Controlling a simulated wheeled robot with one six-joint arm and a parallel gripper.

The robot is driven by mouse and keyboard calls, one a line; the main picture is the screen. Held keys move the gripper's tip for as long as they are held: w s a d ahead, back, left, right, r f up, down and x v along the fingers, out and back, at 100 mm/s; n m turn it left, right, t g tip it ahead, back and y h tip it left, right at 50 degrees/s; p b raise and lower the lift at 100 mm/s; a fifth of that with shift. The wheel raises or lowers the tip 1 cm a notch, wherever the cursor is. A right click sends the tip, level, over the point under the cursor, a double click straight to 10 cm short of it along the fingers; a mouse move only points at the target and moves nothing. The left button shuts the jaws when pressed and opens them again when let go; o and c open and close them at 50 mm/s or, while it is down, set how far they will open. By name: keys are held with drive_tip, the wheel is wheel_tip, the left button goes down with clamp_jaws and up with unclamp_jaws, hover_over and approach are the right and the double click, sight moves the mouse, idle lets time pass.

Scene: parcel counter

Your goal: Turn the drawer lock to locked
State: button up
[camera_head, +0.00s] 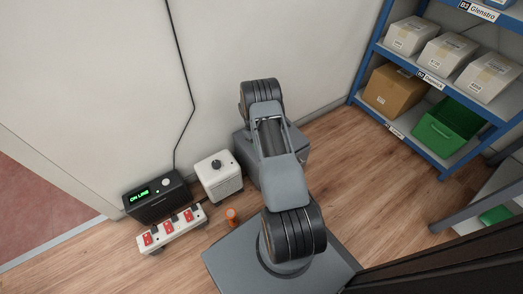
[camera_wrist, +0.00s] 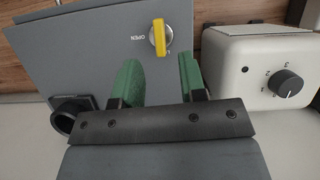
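The drawer lock (camera_wrist: 159,37) is a yellow bar-shaped knob on a round silver base, set in a grey panel (camera_wrist: 85,55) in the wrist view. Its bar lies roughly up and down in the picture. The word OPEN, upside down, is printed to its left; any other marking is too small to read. My gripper (camera_wrist: 158,62) has two green fingers, spread apart with nothing between them. The lock appears just beyond the fingertips, near the middle of the gap, and not touched. In the head view a grey box (camera_head: 243,150) is partly behind my arm; lock and gripper are hidden there.
A white box (camera_head: 218,182) with a black dial stands beside the grey box; it also shows in the wrist view (camera_wrist: 240,60). A power strip (camera_head: 170,229), a black ON LINE box (camera_head: 158,207) and an orange object (camera_head: 232,214) are near. Shelving (camera_head: 402,125) stands right.

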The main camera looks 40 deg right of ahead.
drive_tip(key=p+v, duration=0.2)
drive_tip(key=v, duration=0.6)
idle(0.4)
drive_tip(key=s+a+r+t+p, duration=0.1)
drive_tip(key=a+r+p, duration=0.3)
drive_tip(key=r, duration=0.8)
drive_tip(key=a+r+t+p, duration=0.1)
drive_tip(key=a+r+p, duration=0.2)
drive_tip(key=r+p, duration=0.55)
drive_tip(key=s+a+r+t+p, duration=0.1)
drive_tip(key=a+r+p, duration=0.15)
drive_tip(key=r, duration=1.15)
drive_tip(key=s+a+r+t+p, duration=0.1)
drive_tip(key=s+a+r+p, duration=0.3)
drive_tip(key=r, duration=0.5)
drive_tip(key=s+a+r+t+p, duration=0.2)
drive_tip(key=s+a+r+p, duration=0.2)
drive_tip(key=s+r+p, duration=0.3)
drive_tip(key=s+a+r+t+p, duration=0.2)
drive_tip(key=s+a+r+p, duration=0.2)
drive_tip(key=s+r, duration=0.3)
drive_tip(key=p+v, duration=0.1)
drive_tip(key=v, duration=0.3)
drive_tip(key=shift+w+a+r+p, duration=0.15)
drive_tip(key=shift+w+p, duration=0.2)
